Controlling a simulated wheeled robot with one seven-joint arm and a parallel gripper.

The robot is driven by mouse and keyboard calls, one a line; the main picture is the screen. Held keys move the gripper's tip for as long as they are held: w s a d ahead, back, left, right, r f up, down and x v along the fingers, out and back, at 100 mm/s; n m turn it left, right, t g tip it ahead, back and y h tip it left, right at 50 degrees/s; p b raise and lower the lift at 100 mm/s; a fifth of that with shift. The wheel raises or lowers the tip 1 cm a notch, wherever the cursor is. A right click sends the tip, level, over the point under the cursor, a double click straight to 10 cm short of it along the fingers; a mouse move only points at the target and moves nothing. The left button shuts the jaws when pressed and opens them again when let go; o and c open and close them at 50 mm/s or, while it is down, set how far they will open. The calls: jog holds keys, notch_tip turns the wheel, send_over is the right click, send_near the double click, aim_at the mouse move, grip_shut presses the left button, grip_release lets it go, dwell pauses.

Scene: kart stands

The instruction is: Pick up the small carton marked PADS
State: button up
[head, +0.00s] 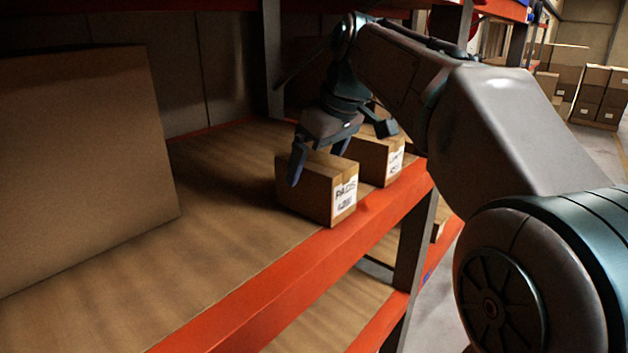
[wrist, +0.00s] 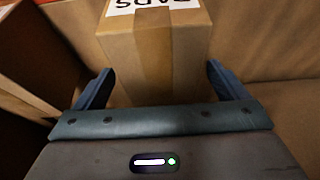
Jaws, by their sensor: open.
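The small brown carton marked PADS (head: 308,188) stands on the shelf close to its orange front edge, its white label facing out. It also shows in the wrist view (wrist: 155,45), its label upside down at the top. My gripper (head: 338,158) is above the carton in the head view, with one finger in front of the carton's left part. In the wrist view my gripper (wrist: 160,88) is open, with one finger on each side of the carton and gaps showing beside it. I cannot tell how far down the fingers reach.
A second small labelled carton (head: 378,160) stands just behind the PADS carton, close to it. A large carton (head: 80,165) stands at the left. The wooden shelf board (head: 200,240) between is bare. An orange beam (head: 290,275) runs along the front edge.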

jog(key=shift+x, duration=1.55)
jog(key=shift+f, duration=0.2)
jog(key=c, duration=1.4)
